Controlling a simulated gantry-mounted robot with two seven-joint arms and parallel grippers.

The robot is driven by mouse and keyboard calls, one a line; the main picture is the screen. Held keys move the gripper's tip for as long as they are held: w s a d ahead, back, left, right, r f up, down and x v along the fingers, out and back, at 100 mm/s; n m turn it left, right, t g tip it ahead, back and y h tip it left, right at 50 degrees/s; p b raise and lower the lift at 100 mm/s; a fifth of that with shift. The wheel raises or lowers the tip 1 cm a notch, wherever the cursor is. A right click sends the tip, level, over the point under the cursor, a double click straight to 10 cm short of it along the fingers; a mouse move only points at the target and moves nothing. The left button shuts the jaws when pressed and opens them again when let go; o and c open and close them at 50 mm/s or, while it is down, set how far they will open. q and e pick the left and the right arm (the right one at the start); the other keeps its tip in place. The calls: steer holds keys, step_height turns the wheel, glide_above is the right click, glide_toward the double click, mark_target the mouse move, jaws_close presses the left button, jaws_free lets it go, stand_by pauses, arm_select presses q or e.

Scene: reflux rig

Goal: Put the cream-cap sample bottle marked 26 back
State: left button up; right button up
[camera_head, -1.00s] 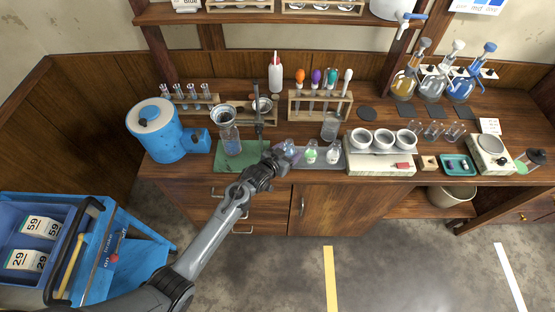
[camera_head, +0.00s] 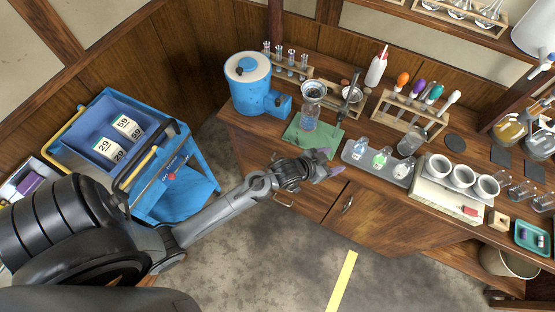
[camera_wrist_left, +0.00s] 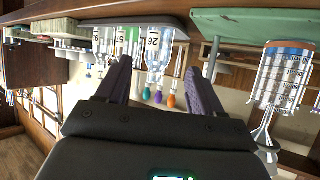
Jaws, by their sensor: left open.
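The bottle marked 26 (camera_wrist_left: 153,42) stands on the grey tray (camera_wrist_left: 100,15), which appears upside down in the left wrist view. It seems to be the leftmost bottle (camera_head: 359,150) on the tray (camera_head: 350,159) in the head view. Its cap colour is unclear. A green-labelled bottle (camera_head: 381,158) and another bottle (camera_head: 401,169) stand beside it. My left gripper (camera_head: 334,163) is open and empty at the bench's front edge, just left of the tray. In the left wrist view its fingers (camera_wrist_left: 158,72) point toward bottle 26, apart from it. My right gripper is out of view.
A beaker (camera_head: 411,141) and white crucibles (camera_head: 462,177) are to the right. A blue cart (camera_head: 180,205) carries a bin (camera_head: 85,140) with cards 29 and 59.

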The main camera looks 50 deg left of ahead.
arm_select(q)
steer(key=s+r+g+y, duration=0.1)
steer(key=s+g, duration=0.7)
steer(key=s, duration=1.8)
steer(key=shift+s+r+g+y, duration=0.3)
steer(key=shift+s+g+y, duration=0.05)
steer(key=shift+g+y, duration=0.05)
step_height(320, 180, up, 23)
steer(key=p, duration=2.3)
steer(key=shift+f, duration=0.15)
